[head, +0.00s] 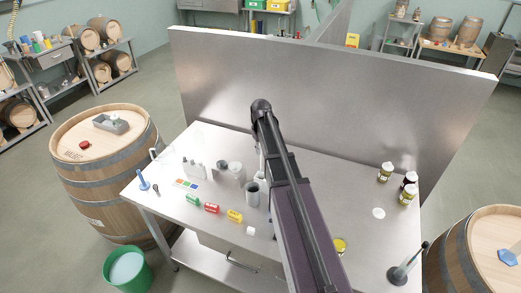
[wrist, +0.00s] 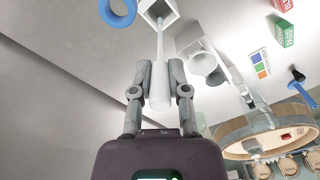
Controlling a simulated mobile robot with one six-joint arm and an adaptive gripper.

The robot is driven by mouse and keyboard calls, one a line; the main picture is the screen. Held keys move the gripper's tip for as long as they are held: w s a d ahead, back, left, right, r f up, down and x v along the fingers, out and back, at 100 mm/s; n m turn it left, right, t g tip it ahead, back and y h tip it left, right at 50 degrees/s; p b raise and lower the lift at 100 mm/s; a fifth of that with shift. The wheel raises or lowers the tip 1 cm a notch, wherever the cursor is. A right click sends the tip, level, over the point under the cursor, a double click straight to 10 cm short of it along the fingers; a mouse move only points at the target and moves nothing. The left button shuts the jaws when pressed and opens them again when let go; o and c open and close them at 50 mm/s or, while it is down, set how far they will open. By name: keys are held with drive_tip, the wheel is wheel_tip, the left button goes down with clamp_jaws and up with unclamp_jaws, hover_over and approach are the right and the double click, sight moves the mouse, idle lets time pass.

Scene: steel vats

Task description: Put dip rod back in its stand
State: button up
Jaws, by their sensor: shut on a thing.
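In the wrist view my gripper (wrist: 159,72) is shut on the thick white handle of the dip rod (wrist: 159,92). The rod's thin white shaft runs up the picture, away from my gripper. Its far end overlaps a pale square open holder (wrist: 143,6), which looks like the stand. I cannot tell whether the tip is inside it or only in front of it. The holder is cut off by the picture's top edge. In the head view my arm hides most of my gripper and the rod.
A blue ring (wrist: 117,12) lies close left of the holder, pale cups (wrist: 203,65) to its right. On the steel table are a grey cup (head: 252,194), a yellow block (head: 235,215) and several jars (head: 386,172). A tall steel panel (head: 330,95) stands behind.

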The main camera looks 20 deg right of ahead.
drive_tip(key=shift+f+b, duration=0.3)
drive_tip(key=shift+f, duration=0.15)
idle(0.3)
drive_tip(key=shift+f+b, duration=4)
drive_tip(key=o, duration=0.8)
drive_tip(key=shift+o, duration=0.2)
drive_tip(key=shift+r, duration=0.1)
wheel_tip(320, 180, up, 11)
drive_tip(key=p, duration=1.1)
